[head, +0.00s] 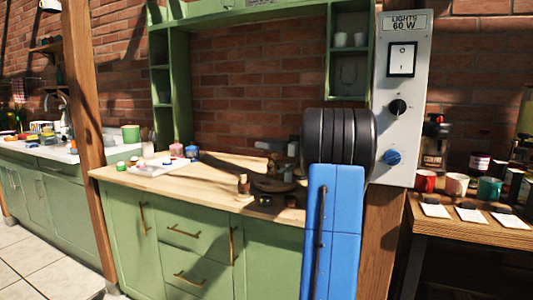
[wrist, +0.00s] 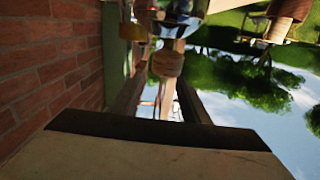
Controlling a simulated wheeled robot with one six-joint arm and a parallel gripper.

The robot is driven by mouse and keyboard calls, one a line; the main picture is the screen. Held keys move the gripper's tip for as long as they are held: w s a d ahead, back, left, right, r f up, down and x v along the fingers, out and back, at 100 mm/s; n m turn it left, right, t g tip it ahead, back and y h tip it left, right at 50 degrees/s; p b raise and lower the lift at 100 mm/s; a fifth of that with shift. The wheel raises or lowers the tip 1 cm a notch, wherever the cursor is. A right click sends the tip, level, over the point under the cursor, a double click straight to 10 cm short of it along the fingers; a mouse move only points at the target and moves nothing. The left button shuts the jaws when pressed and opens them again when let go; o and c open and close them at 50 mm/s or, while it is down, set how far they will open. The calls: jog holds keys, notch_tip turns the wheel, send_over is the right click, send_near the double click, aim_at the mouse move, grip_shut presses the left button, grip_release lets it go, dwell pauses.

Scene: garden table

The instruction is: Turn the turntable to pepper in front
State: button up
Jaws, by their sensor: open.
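The turntable (head: 275,184) is a dark round disc on the wooden counter. Its right part is partly hidden by my blue arm. A small brown upright item (head: 244,184) stands at its left edge, and small dark items (head: 265,200) show at its front. I cannot tell which item is the pepper. In the wrist view, my gripper (wrist: 160,92) has its two dark fingers apart with nothing clearly held between them. The turntable cannot be made out in that view. I cannot tell how far the gripper is from it.
The wooden counter (head: 150,184) has a pale tray (head: 158,167) with pink and blue jars at its left. A grey switch box (head: 400,135) hangs on a post at the right. A side table (head: 470,228) with mugs and cards stands further right. Brick wall is close in the wrist view (wrist: 50,70).

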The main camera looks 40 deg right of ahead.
notch_tip(320, 180, up, 6)
jog(key=shift+r, duration=0.15)
dwell(0.3)
